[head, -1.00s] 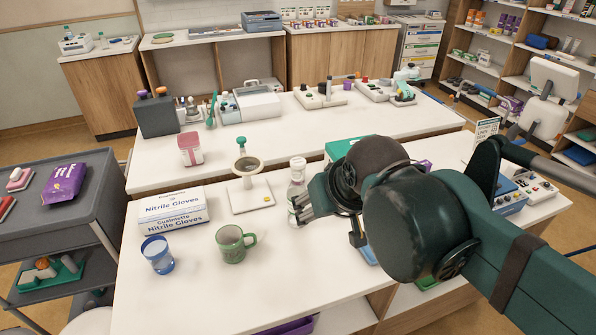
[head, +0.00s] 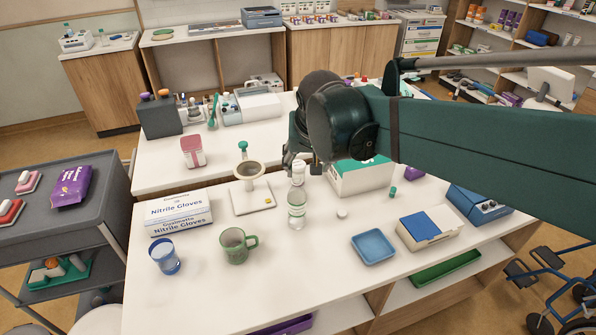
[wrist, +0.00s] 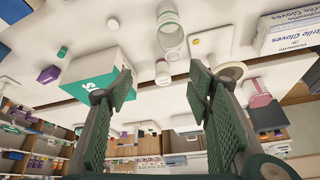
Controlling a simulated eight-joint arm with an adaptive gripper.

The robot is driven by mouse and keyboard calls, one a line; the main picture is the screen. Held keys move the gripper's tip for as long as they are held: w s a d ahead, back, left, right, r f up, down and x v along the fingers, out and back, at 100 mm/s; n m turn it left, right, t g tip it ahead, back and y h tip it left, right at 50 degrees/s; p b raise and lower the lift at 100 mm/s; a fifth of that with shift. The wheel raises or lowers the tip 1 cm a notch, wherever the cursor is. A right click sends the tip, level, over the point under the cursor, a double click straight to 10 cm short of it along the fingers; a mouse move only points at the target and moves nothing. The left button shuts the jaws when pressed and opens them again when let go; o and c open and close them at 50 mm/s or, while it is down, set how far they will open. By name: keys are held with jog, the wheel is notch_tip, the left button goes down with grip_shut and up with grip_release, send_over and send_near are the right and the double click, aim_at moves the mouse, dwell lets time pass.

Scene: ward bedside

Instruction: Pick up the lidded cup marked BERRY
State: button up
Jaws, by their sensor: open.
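A pink container also shows right of the fingers in the wrist view (wrist: 258,95). My gripper (head: 298,164) is in the air over the middle of the counter, right of the pink container and apart from it. Its two fingers stand wide apart with nothing held between them in the wrist view (wrist: 160,76).
A clear bottle (head: 297,208) stands just in front of my gripper. A pedestal bowl (head: 249,171) stands between gripper and pink container. A green-and-white box (head: 362,178) is at right.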

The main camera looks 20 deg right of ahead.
jog(key=w+d+f+m+g+h+p, duration=0.1)
jog(key=w+d+m+p, duration=0.2)
jog(key=w, duration=0.9)
jog(key=m+g+h+p, duration=0.1)
jog(key=m+p, duration=0.1)
jog(key=p, duration=0.3)
send_over(296, 168)
notch_tip(296, 168, down, 5)
jog(key=f, duration=1.1)
jog(key=shift+s+a, duration=0.2)
jog(key=shift+a, duration=0.05)
jog(key=shift+f, duration=0.3)
jog(key=shift+b+x, duration=0.35)
jog(key=shift+x, duration=0.9)
jog(key=shift+b+x, duration=0.45)
jog(key=shift+x, duration=2.2)
